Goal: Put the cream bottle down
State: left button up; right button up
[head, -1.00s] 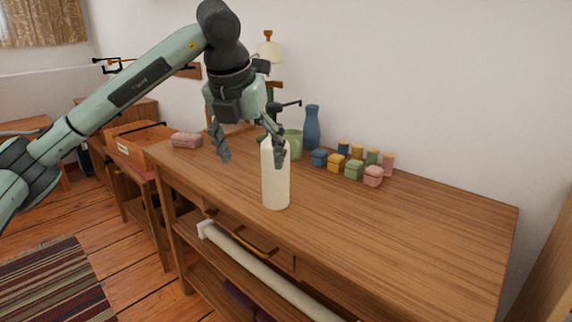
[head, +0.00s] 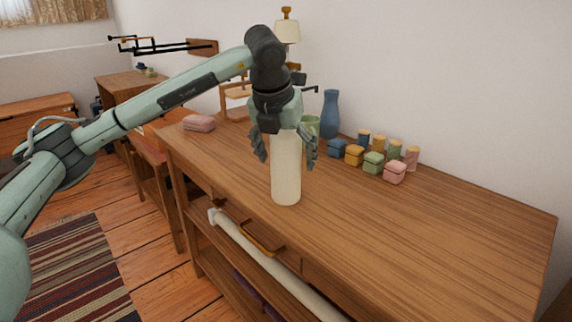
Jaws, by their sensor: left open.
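The cream bottle (head: 286,178) stands upright on the wooden desk (head: 400,232), near its front edge. My left gripper (head: 285,158) is above it, pointing down and open. Its fingers are spread on either side of the bottle's upper part, with a gap showing on the left side. I cannot tell whether the right finger touches the bottle. The bottle's top is hidden behind the gripper. My right gripper is not in view.
Behind the bottle are a green cup (head: 311,124), a blue vase (head: 330,114) and several small coloured boxes (head: 374,163) and cylinders. The desk's right side is clear.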

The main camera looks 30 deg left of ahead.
pick_arm(q)
jog(key=shift+w+f, duration=0.1)
jog(key=shift+f, duration=0.05)
jog(key=c, duration=1.5)
jog(key=shift+o, duration=0.2)
